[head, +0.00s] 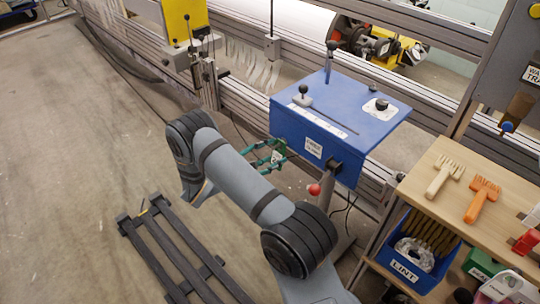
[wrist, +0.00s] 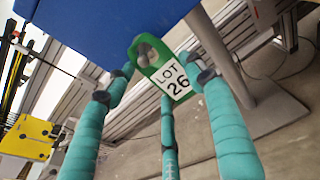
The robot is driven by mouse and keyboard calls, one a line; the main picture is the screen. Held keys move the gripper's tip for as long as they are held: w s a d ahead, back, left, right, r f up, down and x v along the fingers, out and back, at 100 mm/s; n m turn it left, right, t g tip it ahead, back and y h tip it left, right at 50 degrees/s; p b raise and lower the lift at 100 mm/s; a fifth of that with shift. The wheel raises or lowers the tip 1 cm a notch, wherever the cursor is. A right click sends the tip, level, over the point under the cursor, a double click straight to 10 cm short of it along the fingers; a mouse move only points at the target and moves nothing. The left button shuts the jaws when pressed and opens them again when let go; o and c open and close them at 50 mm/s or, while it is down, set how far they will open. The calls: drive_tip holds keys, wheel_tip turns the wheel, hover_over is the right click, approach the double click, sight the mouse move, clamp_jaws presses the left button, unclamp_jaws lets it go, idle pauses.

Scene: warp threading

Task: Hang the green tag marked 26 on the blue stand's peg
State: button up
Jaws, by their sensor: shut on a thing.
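The green tag (wrist: 174,73) has a white label reading LOT 26 and a round hole at its upper end. My gripper (wrist: 165,78), with teal-wrapped fingers, is shut on the tag's lower part, so the hole end sticks out toward the blue stand. The blue stand (wrist: 95,25) fills the top of the wrist view. In the head view the stand (head: 345,105) is a blue box on a post, and my gripper (head: 268,155) is beside its left side. Something grey shows at the tag's hole; I cannot tell whether it is the peg. The peg is not clearly visible.
A red ball knob (head: 314,189) sticks out below the stand. A wooden shelf (head: 437,205) with brushes is at right, above a blue LINT bin (head: 408,268). A dark slatted rack (head: 172,245) lies on the floor. Machine rails run behind the stand.

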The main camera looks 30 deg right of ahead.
drive_tip(key=o, duration=1)
drive_tip(key=v, duration=1.2)
